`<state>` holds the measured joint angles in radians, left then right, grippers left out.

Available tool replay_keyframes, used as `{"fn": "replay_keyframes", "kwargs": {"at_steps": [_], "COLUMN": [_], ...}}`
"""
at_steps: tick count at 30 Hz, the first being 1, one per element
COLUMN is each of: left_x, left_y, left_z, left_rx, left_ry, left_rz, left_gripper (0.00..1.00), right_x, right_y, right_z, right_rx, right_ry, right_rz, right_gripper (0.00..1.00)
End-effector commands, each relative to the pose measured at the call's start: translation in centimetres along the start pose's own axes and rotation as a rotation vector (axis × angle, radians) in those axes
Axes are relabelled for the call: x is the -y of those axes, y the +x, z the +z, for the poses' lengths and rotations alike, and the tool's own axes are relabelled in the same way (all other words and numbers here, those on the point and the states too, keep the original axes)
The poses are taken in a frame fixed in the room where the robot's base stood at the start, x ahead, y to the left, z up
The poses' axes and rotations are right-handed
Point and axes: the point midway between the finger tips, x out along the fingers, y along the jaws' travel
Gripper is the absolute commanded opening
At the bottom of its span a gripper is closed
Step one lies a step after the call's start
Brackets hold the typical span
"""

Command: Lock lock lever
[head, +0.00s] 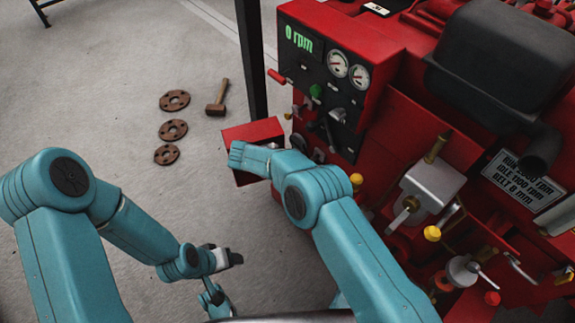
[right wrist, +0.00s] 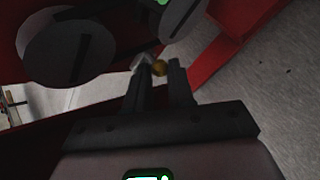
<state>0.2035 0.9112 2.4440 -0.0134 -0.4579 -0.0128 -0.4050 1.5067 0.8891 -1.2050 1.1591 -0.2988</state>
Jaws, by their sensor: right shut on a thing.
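My right gripper (right wrist: 159,66) is at the red pump housing in the right wrist view, its two dark fingers close together. A small brass-coloured ball, which looks like the end of the lock lever (right wrist: 160,68), sits between the fingertips. The rest of the lever is hidden or too dark to make out. In the head view my right forearm covers this gripper and the lever, by the lower left of the control panel (head: 338,95). My left gripper (head: 234,258) hangs low over the floor, away from the pump; its opening is unclear.
Two dark round parts (right wrist: 68,46) lie close to the right gripper. Several rusty flanges (head: 173,130) and a hammer (head: 217,98) lie on otherwise clear floor at left.

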Motion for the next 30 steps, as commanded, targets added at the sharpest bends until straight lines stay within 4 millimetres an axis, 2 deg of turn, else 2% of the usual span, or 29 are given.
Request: {"fn": "replay_keyframes", "kwargs": {"at_steps": [15, 16, 18, 30], "left_x": [0.0, 0.0, 0.0, -0.04], "left_y": [-0.01, -0.01, -0.01, -0.1], "left_z": [-0.01, -0.01, -0.01, -0.02], "left_rx": [0.0, 0.0, 0.0, 0.0], "left_ry": [0.0, 0.0, 0.0, 0.0], "left_rz": [0.0, 0.0, 0.0, 0.0], "left_gripper": [0.61, 0.61, 0.61, 0.61], "right_x": [-0.23, -0.23, -0.22, -0.18], "right_y": [0.02, 0.02, 0.01, -0.18], "right_z": [0.19, 0.18, 0.17, 0.09], "right_rx": [0.015, 0.015, 0.015, 0.012], "right_ry": [-0.016, -0.016, -0.017, -0.018], "right_rz": [-0.013, -0.013, -0.013, -0.013], "right_gripper": [0.0, 0.26, 0.48, 0.48]}}
